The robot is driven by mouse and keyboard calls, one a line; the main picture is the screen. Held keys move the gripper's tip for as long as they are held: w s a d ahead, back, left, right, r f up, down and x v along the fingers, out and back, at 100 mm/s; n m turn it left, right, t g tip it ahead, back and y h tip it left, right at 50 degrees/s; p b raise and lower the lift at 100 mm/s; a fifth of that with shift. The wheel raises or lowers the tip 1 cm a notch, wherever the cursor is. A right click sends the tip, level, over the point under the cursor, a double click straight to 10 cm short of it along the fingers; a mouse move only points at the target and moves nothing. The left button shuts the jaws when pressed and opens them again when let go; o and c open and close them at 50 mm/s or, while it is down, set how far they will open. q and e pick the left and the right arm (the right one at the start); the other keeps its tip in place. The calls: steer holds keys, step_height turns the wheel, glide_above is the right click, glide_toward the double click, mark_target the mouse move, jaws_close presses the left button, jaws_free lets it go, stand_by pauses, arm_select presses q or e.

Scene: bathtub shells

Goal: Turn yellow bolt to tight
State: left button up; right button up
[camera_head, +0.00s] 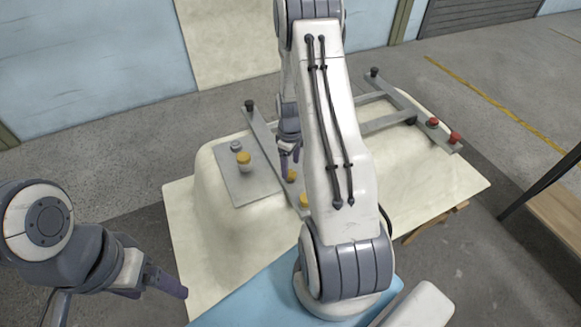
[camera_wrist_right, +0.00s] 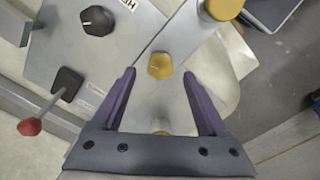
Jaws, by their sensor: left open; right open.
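Several yellow pieces show on the tub shell's metal fittings. In the right wrist view, a yellow hex bolt (camera_wrist_right: 160,66) sits on a grey metal bar, between and just beyond the tips of my right gripper. A second yellow piece (camera_wrist_right: 160,133) is partly hidden by the gripper's body. My right gripper (camera_head: 291,155) is open, above the bar in the head view, close to a yellow bolt (camera_head: 291,175); contact is not visible. Another yellow bolt (camera_head: 306,200) is partly behind my right arm. My left gripper (camera_head: 160,283) is low at left, away from the bolts.
The cream tub shell (camera_head: 212,215) carries a metal frame (camera_head: 395,120) with black knobs and red knobs (camera_head: 455,137). A wooden bench (camera_head: 558,205) stands at right.

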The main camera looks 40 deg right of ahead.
mark_target(290, 173)
steer(key=shift+f, duration=1.55)
steer(key=shift+c, duration=0.3)
jaws_close()
